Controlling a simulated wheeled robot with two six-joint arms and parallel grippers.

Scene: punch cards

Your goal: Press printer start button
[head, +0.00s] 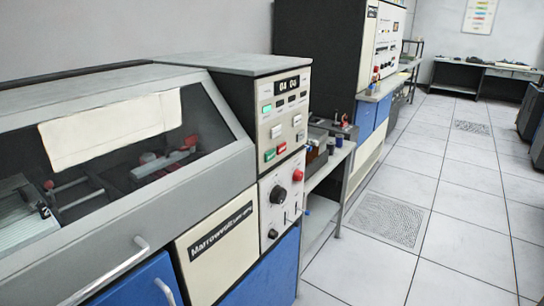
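The printer (228,180) fills the left and middle of the head view, with a grey sloped cover and a dark window. Its upright control panel (284,90) faces right. Low on this panel a green button (269,155) sits beside a red button (281,149). The button labels are too small to read, so I cannot tell which one is start. Neither of my grippers is in view.
A lower panel with black knobs (278,194) and a red knob (300,185) is below the buttons. A small side table (330,165) stands behind the printer, and a tall dark cabinet (318,50) beyond it. The tiled floor (450,230) at right is clear.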

